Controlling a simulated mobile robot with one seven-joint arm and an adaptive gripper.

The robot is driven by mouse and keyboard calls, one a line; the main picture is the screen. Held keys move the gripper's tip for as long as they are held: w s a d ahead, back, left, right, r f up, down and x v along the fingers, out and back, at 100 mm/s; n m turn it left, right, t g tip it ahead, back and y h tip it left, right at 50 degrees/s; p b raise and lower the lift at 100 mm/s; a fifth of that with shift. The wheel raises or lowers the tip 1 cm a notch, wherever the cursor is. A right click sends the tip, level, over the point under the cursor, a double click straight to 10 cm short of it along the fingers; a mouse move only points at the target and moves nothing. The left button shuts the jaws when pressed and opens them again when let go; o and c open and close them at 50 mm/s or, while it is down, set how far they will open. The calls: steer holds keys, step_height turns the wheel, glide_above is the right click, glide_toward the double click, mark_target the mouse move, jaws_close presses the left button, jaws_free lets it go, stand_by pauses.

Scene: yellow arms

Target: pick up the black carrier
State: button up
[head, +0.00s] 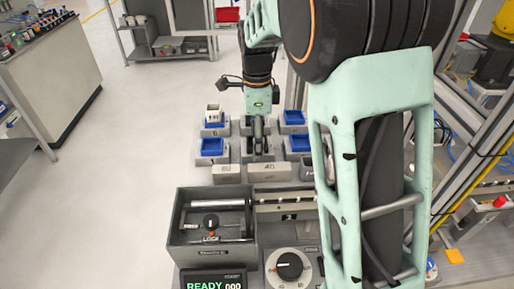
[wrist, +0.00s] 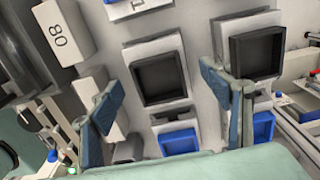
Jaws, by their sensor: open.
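Two black square carriers show in the wrist view, one near the middle (wrist: 160,78) and one at the upper right (wrist: 257,54). Each sits on a pale grey stand. My gripper (wrist: 164,84) is open, with its two blue-grey fingers wide apart. The middle black carrier appears between the fingers, farther off, and nothing is held. In the head view my gripper (head: 258,135) points down over the rows of stands. The arm and gripper hide much of the middle stands there, so the black carriers are not clearly seen.
Blue carriers (head: 212,147) (wrist: 180,141) sit on neighbouring stands. Blocks marked with numbers (head: 269,172) stand in front of them. A grey open box (head: 216,256) with a rod and a knob is nearer me. A metal frame (head: 478,140) runs along the right.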

steer(key=shift+f, duration=0.65)
steer(key=c, duration=1.5)
steer(key=shift+r, duration=0.1)
